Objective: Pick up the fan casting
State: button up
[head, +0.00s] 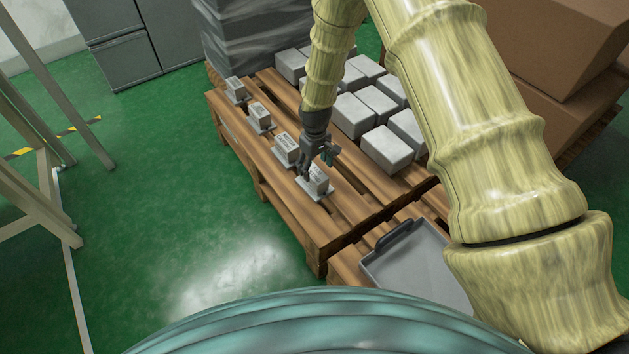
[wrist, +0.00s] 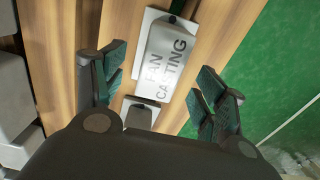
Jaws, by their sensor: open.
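The fan casting (wrist: 166,62) is a pale grey block with "FAN CASTING" on its top, lying on a white plate in the wrist view. In the head view it appears to be the nearest block of the row (head: 318,182) on the pallet's left side. My gripper (head: 318,162) is open above and just beyond it. In the wrist view, the fingers of my gripper (wrist: 160,80) stand apart, one on each side of the casting's lower part. I cannot tell how far above it the fingertips are.
Similar labelled blocks (head: 285,149) stand in a row on the wooden pallet (head: 295,208). Several larger grey blocks (head: 387,150) lie to their right. A grey tray (head: 415,262) is at the near right. Green floor is open on the left.

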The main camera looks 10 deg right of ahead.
aim_at(315, 172)
notch_tip(315, 172, down, 4)
jog(key=shift+a+f+b, duration=0.15)
jog(key=shift+f+b, duration=0.1)
jog(key=shift+b, duration=0.4)
jog(key=shift+c, duration=0.2)
jog(key=shift+r, duration=0.1)
jog(key=c, duration=1.5)
